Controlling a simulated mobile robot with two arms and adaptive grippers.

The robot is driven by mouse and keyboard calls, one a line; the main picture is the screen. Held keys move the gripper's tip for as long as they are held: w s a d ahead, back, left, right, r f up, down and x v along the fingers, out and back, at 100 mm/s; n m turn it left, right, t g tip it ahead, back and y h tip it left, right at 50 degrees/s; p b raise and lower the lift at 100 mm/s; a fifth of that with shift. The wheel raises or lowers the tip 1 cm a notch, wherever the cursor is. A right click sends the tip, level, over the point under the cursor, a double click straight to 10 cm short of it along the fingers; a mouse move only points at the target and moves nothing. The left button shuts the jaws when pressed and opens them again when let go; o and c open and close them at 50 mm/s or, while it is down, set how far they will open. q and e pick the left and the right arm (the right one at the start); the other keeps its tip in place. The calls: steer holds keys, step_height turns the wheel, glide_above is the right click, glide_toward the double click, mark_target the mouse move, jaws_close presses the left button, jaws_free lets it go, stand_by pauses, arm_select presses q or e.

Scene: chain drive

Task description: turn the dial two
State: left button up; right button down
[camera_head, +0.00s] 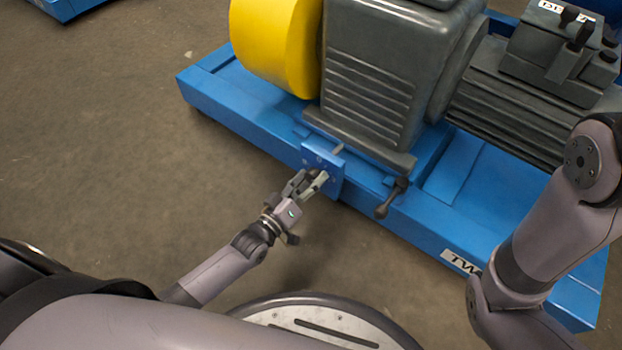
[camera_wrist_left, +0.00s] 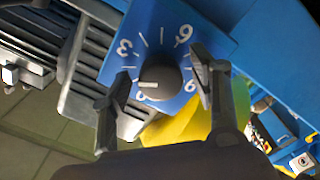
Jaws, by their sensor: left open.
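The dial is a dark round knob (camera_wrist_left: 160,78) with a light pointer line, on a blue plate (camera_wrist_left: 207,38) with white numbers and tick marks, in the left wrist view. The numbers 3 and 6 are readable; lower marks are partly hidden by the knob and fingers. In the head view the blue plate (camera_head: 326,165) stands at the front edge of the blue base. My left gripper (camera_head: 318,182) is at the plate; in the left wrist view its open fingers (camera_wrist_left: 160,95) stand on both sides of the knob. I cannot tell whether they touch it. My right gripper is out of view.
The blue base (camera_head: 225,100) carries a yellow guard (camera_head: 275,45), a grey gearbox (camera_head: 385,60) and a motor (camera_head: 510,100). A dark lever (camera_head: 391,198) hangs right of the plate. The floor (camera_head: 110,130) on the left is clear.

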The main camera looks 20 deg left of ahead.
arm_select(q)
steer(key=v, duration=1.1)
steer(key=shift+s, duration=0.35)
steer(key=shift+r, duration=0.15)
